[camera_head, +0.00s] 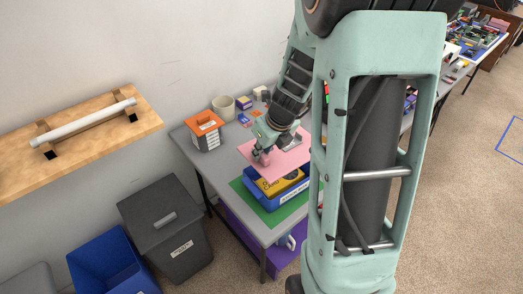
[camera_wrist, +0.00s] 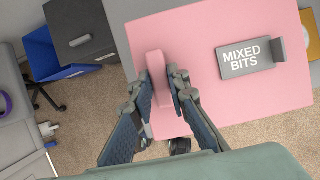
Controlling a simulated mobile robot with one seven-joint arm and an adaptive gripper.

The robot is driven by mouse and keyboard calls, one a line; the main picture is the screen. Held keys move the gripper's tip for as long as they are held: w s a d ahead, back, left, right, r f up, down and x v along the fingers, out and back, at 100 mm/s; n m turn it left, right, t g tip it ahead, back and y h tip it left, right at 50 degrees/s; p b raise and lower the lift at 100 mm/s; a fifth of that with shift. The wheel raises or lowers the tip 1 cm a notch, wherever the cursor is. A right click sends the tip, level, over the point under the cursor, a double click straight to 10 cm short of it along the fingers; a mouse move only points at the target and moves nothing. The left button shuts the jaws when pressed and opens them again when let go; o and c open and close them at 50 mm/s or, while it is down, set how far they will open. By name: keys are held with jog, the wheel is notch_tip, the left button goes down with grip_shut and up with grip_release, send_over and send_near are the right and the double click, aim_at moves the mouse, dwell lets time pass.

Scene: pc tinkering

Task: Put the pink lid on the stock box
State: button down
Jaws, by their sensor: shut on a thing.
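The pink lid (camera_head: 285,156) is a flat pink panel with a raised pink handle and a grey label reading "MIXED BITS". My gripper (camera_head: 264,156) is shut on the lid's handle. In the wrist view the two fingers of my gripper (camera_wrist: 168,88) press on both sides of the handle, and the pink lid (camera_wrist: 200,30) fills the middle. In the head view the lid is above a blue box (camera_head: 263,199) on a green mat (camera_head: 272,215). The box holds a yellow item (camera_head: 270,186). Whether lid and box touch, I cannot tell. I see no readable name on the box.
An orange-topped box (camera_head: 206,132) and a beige pot (camera_head: 223,107) stand on the grey table (camera_head: 228,164) behind the lid. Left of the table are a dark lidded bin (camera_head: 165,235) and a blue bin (camera_head: 112,265). My arm hides the table's right part.

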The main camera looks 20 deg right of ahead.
notch_tip(320, 180, down, 8)
jog(key=b, duration=0.5)
jog(key=shift+b, duration=0.4)
jog(key=shift+f+b, duration=0.95)
jog(key=shift+f, duration=0.1)
dwell(0.7)
jog(key=c, duration=2.2)
grip_release()
jog(key=o, duration=0.6)
jog(key=shift+r, duration=0.1)
